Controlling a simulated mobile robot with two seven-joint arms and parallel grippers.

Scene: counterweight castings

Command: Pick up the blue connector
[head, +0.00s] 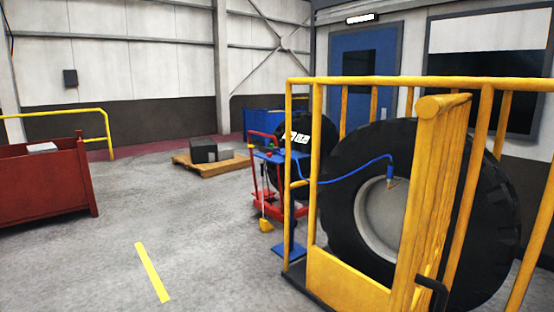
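A blue connector (390,172) is at the end of a thin blue hose (345,176). It points down at the pale rim (385,215) of a big black tyre (345,205) inside a yellow cage. Its lower tip looks brownish, and I cannot tell whether it touches the rim. The hose runs left through the cage bars to a red cart (281,203) with a blue top. Neither of my grippers is in view.
The yellow cage (345,284) with thick posts fills the right side. A red bin (45,192) stands at the left, and a pallet (222,166) with dark boxes lies farther back. The grey floor between is clear, with a yellow stripe (152,272).

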